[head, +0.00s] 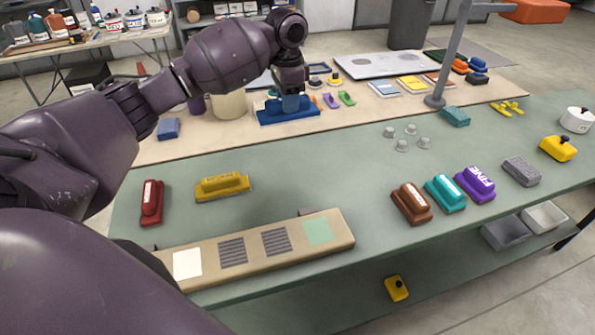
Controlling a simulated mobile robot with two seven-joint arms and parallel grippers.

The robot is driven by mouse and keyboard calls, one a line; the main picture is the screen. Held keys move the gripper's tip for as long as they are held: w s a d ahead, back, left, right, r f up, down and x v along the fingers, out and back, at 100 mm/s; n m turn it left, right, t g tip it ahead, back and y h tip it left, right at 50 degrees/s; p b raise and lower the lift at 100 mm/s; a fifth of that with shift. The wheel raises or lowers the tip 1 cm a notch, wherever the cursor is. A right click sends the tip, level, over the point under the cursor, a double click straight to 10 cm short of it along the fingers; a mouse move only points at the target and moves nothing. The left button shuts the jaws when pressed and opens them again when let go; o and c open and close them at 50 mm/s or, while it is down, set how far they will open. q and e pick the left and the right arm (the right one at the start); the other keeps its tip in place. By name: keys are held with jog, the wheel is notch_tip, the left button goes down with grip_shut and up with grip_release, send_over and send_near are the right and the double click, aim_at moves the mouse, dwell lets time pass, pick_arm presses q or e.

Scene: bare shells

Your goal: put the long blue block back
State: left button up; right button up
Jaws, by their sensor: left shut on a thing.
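The long blue block (274,116) is at the back of the table, on or just above the tan strip; I cannot tell if it touches. It has a flat, long base with a raised grip on top. My left gripper (291,103) points down over it and is shut on its raised grip, which the fingers partly hide. My right gripper is not in view.
A beige cylinder (228,105) and a small blue block (168,129) stand left of it. Small purple and green pieces (347,98) lie close right. A yellow block (222,186) and a patched board (260,248) lie in front. The table's middle is clear.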

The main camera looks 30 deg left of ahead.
aim_at(286, 122)
pick_arm(q)
jog(key=f, duration=0.6)
jog(key=shift+s+a, duration=0.15)
jog(key=shift+s, duration=0.2)
notch_tip(286, 122, down, 14)
jog(key=shift+w+r+b, duration=0.1)
jog(key=shift+r+b, duration=0.05)
jog(key=shift+b, duration=0.85)
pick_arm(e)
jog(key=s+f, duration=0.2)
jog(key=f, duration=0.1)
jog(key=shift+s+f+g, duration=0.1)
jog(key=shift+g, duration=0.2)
pick_arm(q)
jog(key=shift+f, duration=0.2)
jog(key=o, duration=0.8)
jog(key=shift+c, duration=0.2)
jog(key=shift+o, duration=0.3)
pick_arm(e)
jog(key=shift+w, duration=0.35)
